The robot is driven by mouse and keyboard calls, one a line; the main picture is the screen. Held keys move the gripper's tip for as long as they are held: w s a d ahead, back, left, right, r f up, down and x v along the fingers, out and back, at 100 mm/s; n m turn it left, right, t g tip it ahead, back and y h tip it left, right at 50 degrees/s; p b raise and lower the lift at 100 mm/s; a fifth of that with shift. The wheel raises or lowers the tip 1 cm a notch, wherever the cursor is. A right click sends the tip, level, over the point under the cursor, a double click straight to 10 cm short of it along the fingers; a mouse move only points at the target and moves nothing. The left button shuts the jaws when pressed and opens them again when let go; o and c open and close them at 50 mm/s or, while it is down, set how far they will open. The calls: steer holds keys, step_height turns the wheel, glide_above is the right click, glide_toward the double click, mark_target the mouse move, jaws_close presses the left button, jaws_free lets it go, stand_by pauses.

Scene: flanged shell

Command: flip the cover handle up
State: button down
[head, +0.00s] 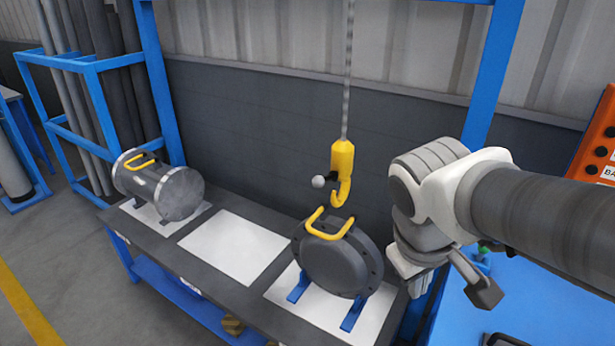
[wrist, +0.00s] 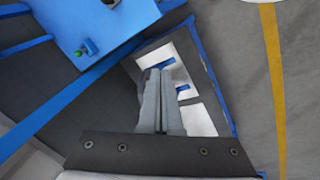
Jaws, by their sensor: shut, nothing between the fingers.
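The cover is a dark round flanged disc (head: 342,264) standing on edge in a blue cradle (head: 298,288) on the bench. Its yellow handle (head: 334,236) is a U-shaped bar at the top rim; its exact tilt is hard to tell. My gripper (head: 414,284) is to the right of the cover, apart from the handle, with its fingers pointing down. In the wrist view my gripper (wrist: 160,72) has its fingers together with nothing between them. Blue cradle pieces (wrist: 184,88) show beyond them; the cover and handle cannot be made out there.
A yellow crane hook (head: 342,170) hangs just above and behind the handle. A grey flanged shell (head: 170,190) with its own yellow handle (head: 140,161) lies at the bench's left. An empty white mat (head: 236,247) lies between. A blue table (head: 540,300) is at right.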

steer(key=w+a+f+n+t+h+b, duration=0.2)
steer(key=w+f+n+h+b, duration=0.6)
steer(key=w+f+n+b, duration=0.7)
steer(key=w+a+f+n+t+b, duration=0.2)
steer(key=w+a+f+n+t, duration=0.2)
steer(key=a+f, duration=0.3)
steer(key=w+a+f+n+t+b, duration=0.3)
steer(key=a+f+n+t, duration=0.3)
steer(key=a, duration=0.4)
steer(key=shift+w+a+f+t, duration=0.15)
steer(key=shift+w+f+t, duration=0.3)
steer(key=shift+f, duration=0.3)
steer(key=w+d+r+b, duration=0.2)
steer(key=w+d+r, duration=0.2)
steer(key=w, duration=0.5)
steer(key=shift+d+r+b, duration=0.2)
steer(key=shift+d+b, duration=0.1)
steer(key=shift+d, duration=0.65)
